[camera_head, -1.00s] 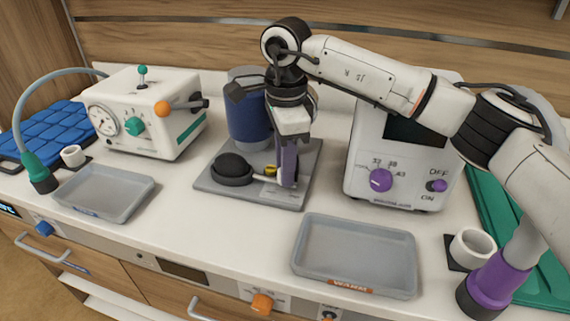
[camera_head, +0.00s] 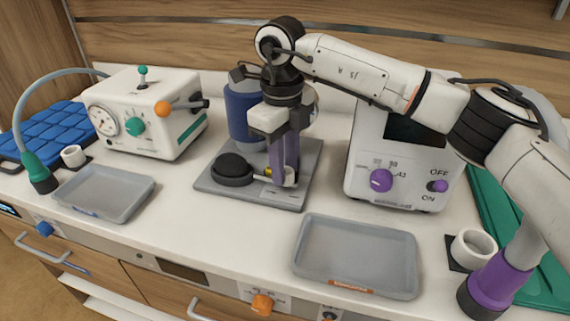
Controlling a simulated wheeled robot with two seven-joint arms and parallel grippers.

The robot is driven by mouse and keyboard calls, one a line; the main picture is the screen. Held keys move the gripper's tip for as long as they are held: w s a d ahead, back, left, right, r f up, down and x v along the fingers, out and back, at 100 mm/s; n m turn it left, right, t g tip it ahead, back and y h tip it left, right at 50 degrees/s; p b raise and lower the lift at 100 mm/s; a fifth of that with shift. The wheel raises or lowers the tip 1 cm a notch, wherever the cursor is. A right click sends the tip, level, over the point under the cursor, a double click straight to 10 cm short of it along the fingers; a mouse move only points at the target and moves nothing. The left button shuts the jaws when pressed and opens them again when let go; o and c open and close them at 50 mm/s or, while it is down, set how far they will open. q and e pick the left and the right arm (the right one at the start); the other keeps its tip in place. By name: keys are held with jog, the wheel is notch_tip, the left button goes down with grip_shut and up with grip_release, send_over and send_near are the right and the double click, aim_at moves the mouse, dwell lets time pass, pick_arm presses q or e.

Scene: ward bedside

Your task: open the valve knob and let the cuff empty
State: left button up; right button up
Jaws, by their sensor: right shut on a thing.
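The blue cuff (camera_head: 243,118) stands wrapped around an upright form at the back of a grey base plate (camera_head: 222,192). A black rubber bulb (camera_head: 232,168) lies at the front of the plate. The small yellow valve knob (camera_head: 268,172) is beside the bulb, mostly hidden by my fingers. My right gripper (camera_head: 284,176) points down with its purple fingers at the valve, shut on the knob. The fingers hide the exact contact. My left gripper is not in view.
A white gauge box (camera_head: 170,140) stands at left and a white monitor with a purple dial (camera_head: 381,180) at right. A small grey tray (camera_head: 85,190) and a larger grey tray (camera_head: 350,245) lie in front. The counter between them is clear.

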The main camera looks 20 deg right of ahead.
jog(key=m, duration=0.7)
jog(key=shift+w, duration=0.1)
dwell(0.6)
jog(key=o, duration=1)
jog(key=shift+o, duration=0.2)
notch_tip(320, 180, up, 10)
jog(key=shift+a+r, duration=0.15)
jog(key=shift+r, duration=0.05)
